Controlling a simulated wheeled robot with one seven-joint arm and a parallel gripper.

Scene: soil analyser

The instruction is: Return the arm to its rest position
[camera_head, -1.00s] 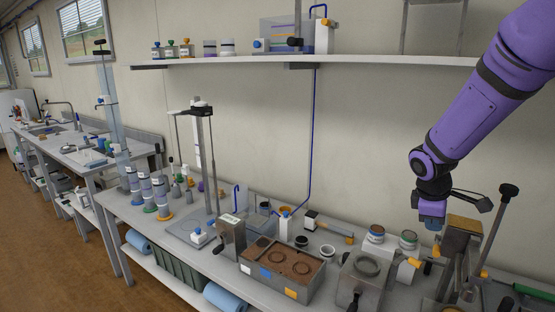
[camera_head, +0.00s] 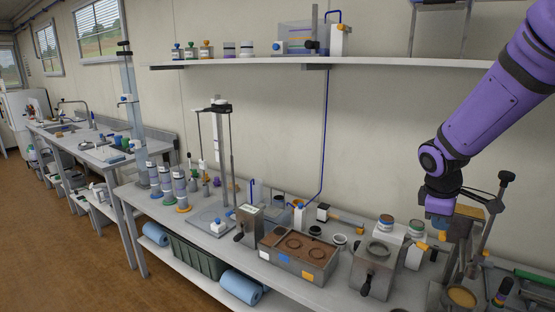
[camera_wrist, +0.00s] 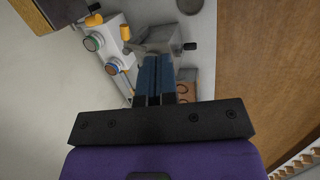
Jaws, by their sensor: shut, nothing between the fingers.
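My purple arm reaches in from the upper right in the head view. My gripper (camera_wrist: 154,78) shows in the wrist view with its two blue-grey fingers pressed together and nothing between them. The wrist view looks down past the fingers at the bench and the brown floor.
A workbench (camera_head: 208,250) runs along the wall. A soil box (camera_head: 300,255), a grey metal device (camera_head: 375,268), small jars (camera_head: 387,222) and a tall lever stand (camera_head: 487,220) stand near the arm. A shelf (camera_head: 400,64) hangs above. The floor (camera_head: 110,270) at left is clear.

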